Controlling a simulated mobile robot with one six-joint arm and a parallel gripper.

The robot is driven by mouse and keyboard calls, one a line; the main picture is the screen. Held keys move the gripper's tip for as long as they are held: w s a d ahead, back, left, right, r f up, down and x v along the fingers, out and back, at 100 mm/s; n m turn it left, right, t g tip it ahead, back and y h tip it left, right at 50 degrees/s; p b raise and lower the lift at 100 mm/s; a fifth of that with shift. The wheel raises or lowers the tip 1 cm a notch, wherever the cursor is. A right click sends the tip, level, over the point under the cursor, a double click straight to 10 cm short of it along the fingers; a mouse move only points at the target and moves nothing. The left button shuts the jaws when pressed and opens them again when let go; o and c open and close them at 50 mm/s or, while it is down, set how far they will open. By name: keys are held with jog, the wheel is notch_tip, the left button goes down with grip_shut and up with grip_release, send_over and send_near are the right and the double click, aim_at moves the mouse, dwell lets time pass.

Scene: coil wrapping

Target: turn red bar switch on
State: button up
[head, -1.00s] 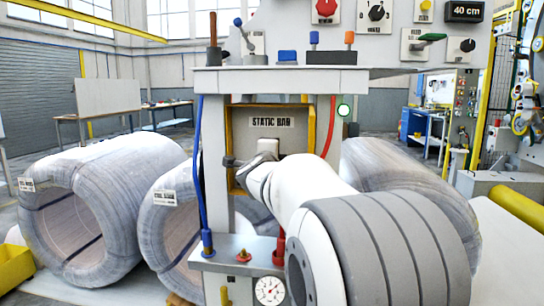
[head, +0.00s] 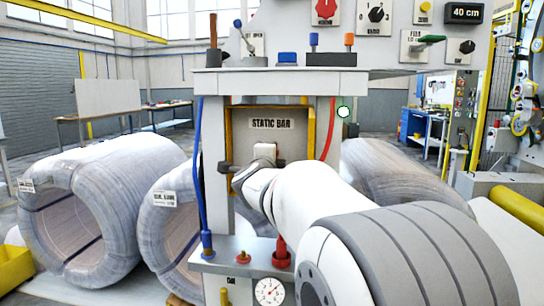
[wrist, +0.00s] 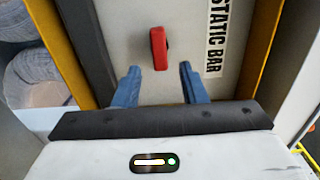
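The red bar switch (wrist: 158,48) is a small red lever on the pale panel of the STATIC BAR box (wrist: 187,22), left of its label in the wrist view. My gripper (wrist: 160,72) is open, its two blue fingers apart below the switch in that view, one on each side of its lower end. I see no contact between fingers and switch. In the head view my wrist is in front of the STATIC BAR box (head: 300,112) and hides the switch and the fingers.
Yellow edges (wrist: 262,60) and a dark side wall border the box. Blue and red hoses (head: 331,130) run on either side of it. Above is a shelf (head: 280,82) with small levers; below, a ledge (head: 225,250) with fittings. Large wrapped coils (head: 130,170) stand behind.

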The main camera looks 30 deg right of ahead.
jog(key=v, duration=0.4)
jog(key=shift+s+a, duration=0.25)
jog(key=s+a+f+n+g+y+p, duration=0.1)
jog(key=s+a+n+y+p, duration=0.2)
jog(key=a+n+y+p, duration=0.3)
jog(key=s+a+f+n+g+y+p, duration=0.1)
jog(key=s+a+n+g+y+p, duration=0.2)
jog(key=a+n+p, duration=0.45)
jog(key=s+f+n+g+p, duration=0.2)
jog(key=s+n, duration=0.1)
jog(key=s, duration=0.4)
jog(key=s+a+f+n+g+p, duration=0.1)
jog(key=s+f+n+g+p, duration=0.1)
jog(key=s, duration=0.5)
jog(key=s+a+f+n+g+y+p, duration=0.1)
jog(key=s+f+n+g+p, duration=0.1)
jog(key=s+n, duration=0.4)
jog(key=shift+s+f+g+p, duration=0.25)
jog(key=shift+s+g+p, duration=0.2)
jog(key=shift+s+g, duration=0.6)
jog(key=shift+w+n, duration=0.15)
jog(key=shift+n, duration=0.1)
